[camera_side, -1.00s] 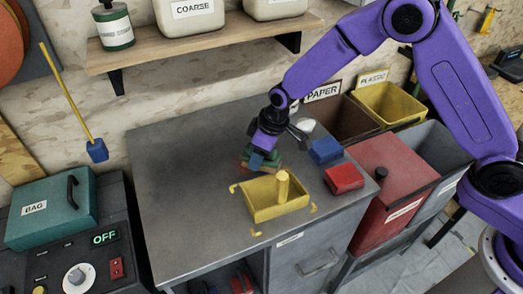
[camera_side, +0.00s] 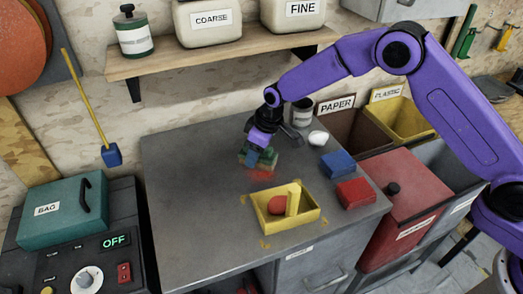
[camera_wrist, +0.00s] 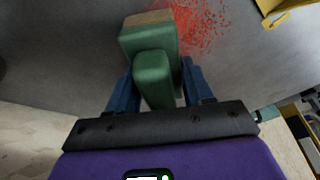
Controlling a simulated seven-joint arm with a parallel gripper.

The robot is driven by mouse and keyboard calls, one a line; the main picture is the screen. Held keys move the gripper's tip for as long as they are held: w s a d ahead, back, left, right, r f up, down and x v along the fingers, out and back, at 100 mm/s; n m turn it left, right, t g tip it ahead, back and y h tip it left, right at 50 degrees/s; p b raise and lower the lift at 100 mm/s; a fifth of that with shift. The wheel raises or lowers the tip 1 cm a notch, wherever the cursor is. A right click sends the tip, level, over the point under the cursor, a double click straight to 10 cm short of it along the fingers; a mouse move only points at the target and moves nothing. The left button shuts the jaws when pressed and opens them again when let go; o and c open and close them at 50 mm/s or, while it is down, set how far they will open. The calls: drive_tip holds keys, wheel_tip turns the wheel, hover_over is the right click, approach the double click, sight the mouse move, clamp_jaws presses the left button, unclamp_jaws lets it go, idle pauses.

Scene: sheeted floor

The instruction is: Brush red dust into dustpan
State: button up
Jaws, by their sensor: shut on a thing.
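My gripper (camera_side: 256,150) is shut on a green brush; in the wrist view its blue fingers (camera_wrist: 158,88) sit on either side of the green handle. The green brush (camera_wrist: 150,45) has a tan bristle edge at its far side. In the side view the brush (camera_side: 266,158) is low over the grey worktop; contact is unclear. Red dust (camera_side: 262,174) lies on the worktop just in front of the brush; it is scattered beside the bristles in the wrist view (camera_wrist: 200,25). The yellow dustpan (camera_side: 268,228) lies nearer the front, with an upright yellow post and a rounded red shape (camera_side: 277,205) inside.
A blue block (camera_side: 337,164) and a red block (camera_side: 355,193) are right of the dustpan. A white round item (camera_side: 318,138) and a can (camera_side: 302,113) stand behind. Bins line the right edge. The worktop's left side (camera_side: 195,190) is clear.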

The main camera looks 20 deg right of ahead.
drive_tip(key=shift+s, duration=3.6)
drive_tip(key=shift+s+a, duration=0.1)
drive_tip(key=shift+a, duration=0.8)
drive_tip(key=shift+w+d, duration=0.1)
drive_tip(key=shift+w, duration=3.9)
drive_tip(key=shift+r, duration=3.95)
drive_tip(key=shift+s, duration=0.15)
